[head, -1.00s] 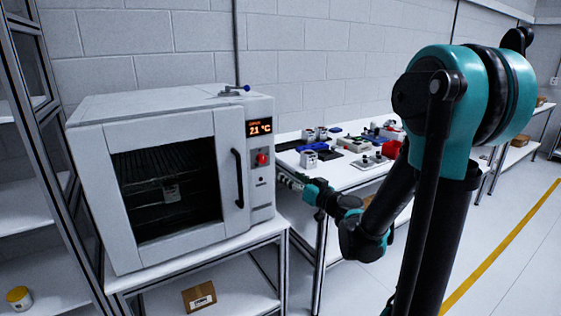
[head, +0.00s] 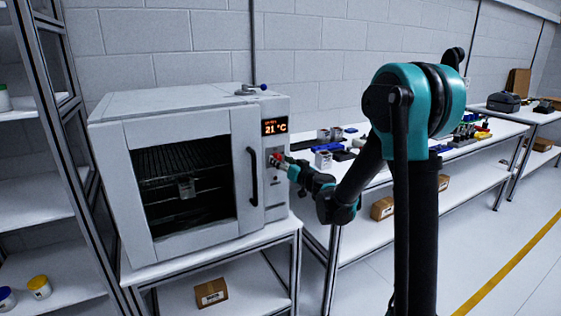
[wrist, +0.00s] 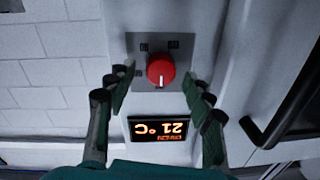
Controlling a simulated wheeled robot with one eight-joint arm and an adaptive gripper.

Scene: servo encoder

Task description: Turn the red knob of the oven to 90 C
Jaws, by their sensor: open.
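The white oven (head: 120,200) stands on a bench at the left in the head view, its glass door closed. Its display (head: 275,126) reads 21 °C; it shows upside down in the wrist view (wrist: 160,129). The red knob (wrist: 161,69) is in full view in the wrist view, on the grey control panel, with a white mark on its lower side there. My gripper (wrist: 161,92) is open, one finger on each side of the knob's column, with the knob a little beyond the tips.
The black door handle (head: 252,176) is beside the control panel; it also shows at the right in the wrist view (wrist: 285,100). A white table (head: 380,178) with several parts stands right of the oven. A shelf rack is at the left.

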